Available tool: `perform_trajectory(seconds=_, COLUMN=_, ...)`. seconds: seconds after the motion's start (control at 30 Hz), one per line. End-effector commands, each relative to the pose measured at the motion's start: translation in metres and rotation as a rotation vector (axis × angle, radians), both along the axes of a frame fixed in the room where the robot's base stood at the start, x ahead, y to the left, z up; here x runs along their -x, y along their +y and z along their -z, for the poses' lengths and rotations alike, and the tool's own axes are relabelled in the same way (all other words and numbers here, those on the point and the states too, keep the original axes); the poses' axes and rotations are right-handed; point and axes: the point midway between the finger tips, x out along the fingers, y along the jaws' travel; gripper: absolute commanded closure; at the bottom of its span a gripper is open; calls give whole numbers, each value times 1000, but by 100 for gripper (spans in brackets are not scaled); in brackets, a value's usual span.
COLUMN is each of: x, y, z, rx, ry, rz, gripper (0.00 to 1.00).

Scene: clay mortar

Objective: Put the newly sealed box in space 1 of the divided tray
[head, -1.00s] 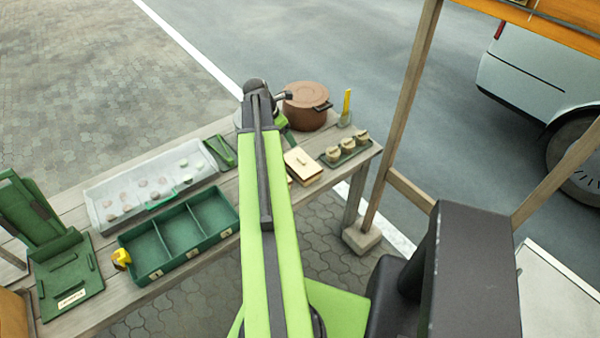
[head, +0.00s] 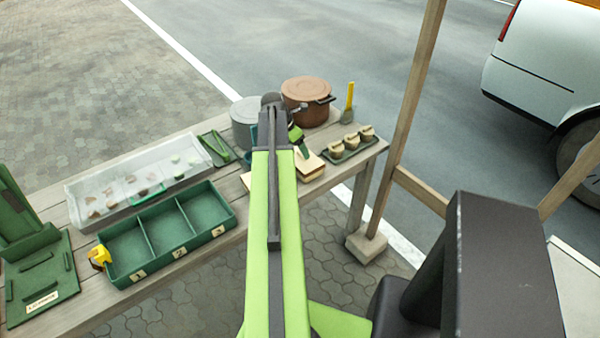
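The green divided tray (head: 168,277) stands on the table with three empty compartments. Its front labels read 1, 2 and 3 from left to right, so space 1 is the leftmost. A pale wooden box (head: 313,170) lies to the right of my arm, partly covered by my gripper. Whether it is sealed does not show. My gripper (head: 304,152) points down at the box's far left part. Its fingers are small and partly hidden, so I cannot tell whether they are open or touch the box.
A clear bin (head: 80,215) with several small discs lies behind the tray. A yellow object (head: 99,257) is at the tray's left end. A brown pot (head: 307,98), grey pot (head: 243,118) and small tray of pale pieces (head: 338,156) surround the box area. A post (head: 405,130) rises at right.

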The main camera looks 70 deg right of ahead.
Motion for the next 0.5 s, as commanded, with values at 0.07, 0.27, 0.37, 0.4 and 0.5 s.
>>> perform_trajectory(seconds=0.07, x=2, y=-5, z=21, rx=0, ry=0, rz=0, gripper=31)
perform_trajectory(seconds=0.27, x=4, y=-7, z=21, rx=0, ry=0, rz=-1, gripper=31)
perform_trajectory(seconds=0.37, x=4, y=-7, z=20, rx=0, ry=0, rz=-1, gripper=35)
perform_trajectory(seconds=0.4, x=4, y=-7, z=20, rx=0, ry=0, rz=-1, gripper=40)
perform_trajectory(seconds=0.5, x=4, y=-7, z=20, rx=0, ry=0, rz=-1, gripper=53)
